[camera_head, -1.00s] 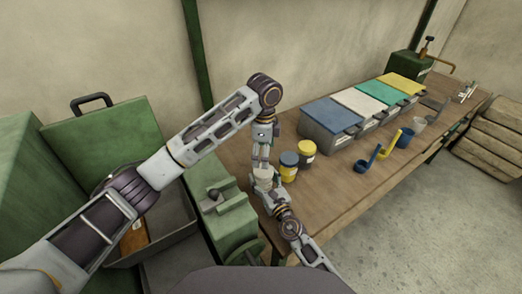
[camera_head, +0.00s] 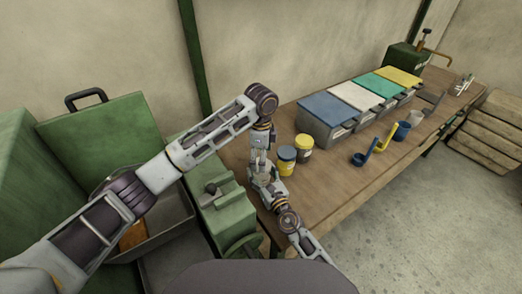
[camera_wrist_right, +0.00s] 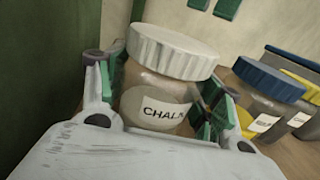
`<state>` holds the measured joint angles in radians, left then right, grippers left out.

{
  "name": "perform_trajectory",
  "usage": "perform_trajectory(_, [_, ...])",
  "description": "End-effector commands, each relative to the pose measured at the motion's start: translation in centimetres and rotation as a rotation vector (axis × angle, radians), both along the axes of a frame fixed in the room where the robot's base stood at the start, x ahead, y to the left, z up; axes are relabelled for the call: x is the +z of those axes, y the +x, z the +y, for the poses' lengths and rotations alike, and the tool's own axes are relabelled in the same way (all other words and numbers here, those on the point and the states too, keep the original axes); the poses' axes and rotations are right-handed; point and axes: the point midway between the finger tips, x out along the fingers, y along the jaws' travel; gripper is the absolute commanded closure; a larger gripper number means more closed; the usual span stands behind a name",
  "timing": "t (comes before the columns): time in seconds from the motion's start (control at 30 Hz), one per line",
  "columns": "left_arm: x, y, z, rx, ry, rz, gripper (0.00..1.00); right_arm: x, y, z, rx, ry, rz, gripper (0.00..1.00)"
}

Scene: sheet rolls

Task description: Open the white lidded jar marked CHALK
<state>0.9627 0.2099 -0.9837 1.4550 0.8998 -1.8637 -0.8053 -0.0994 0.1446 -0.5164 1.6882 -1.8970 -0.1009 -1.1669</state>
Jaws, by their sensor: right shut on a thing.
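The jar marked CHALK (camera_wrist_right: 155,105) shows large in the right wrist view, with a brown body and its white lid (camera_wrist_right: 172,50) seated on top. My right gripper (camera_head: 264,178) is shut around the jar body, one green-padded finger on each side. In the head view the jar is small and mostly hidden by the arms. My left gripper (camera_head: 259,154) points down just above the lid. Its two green fingertips (camera_wrist_right: 213,8) show apart at the top of the right wrist view, clear of the lid, with nothing seen between them.
A blue-lidded jar (camera_head: 286,162) and a yellow-lidded jar (camera_head: 303,150) stand close to the right. Lidded bins (camera_head: 325,118) and scoops (camera_head: 370,152) are farther along the bench (camera_head: 340,190). A green vise-like machine (camera_head: 225,210) stands close left.

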Motion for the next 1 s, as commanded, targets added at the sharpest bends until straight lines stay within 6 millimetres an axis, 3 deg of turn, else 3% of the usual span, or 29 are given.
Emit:
perform_trajectory(0.3, [-2.9,0.0,0.0,0.0,0.001,0.0,0.19,0.0,0.0,0.0,0.0,0.0,0.001,1.0])
perform_trajectory(0.73, [-3.4,0.0,0.0,-0.001,0.001,-0.001,0.19,0.0,0.0,0.0,0.0,0.0,0.001,1.0])
perform_trajectory(1.0, [-3.4,0.0,0.0,-0.001,0.001,-0.001,0.53,0.0,0.0,0.0,0.0,0.0,0.001,1.0])
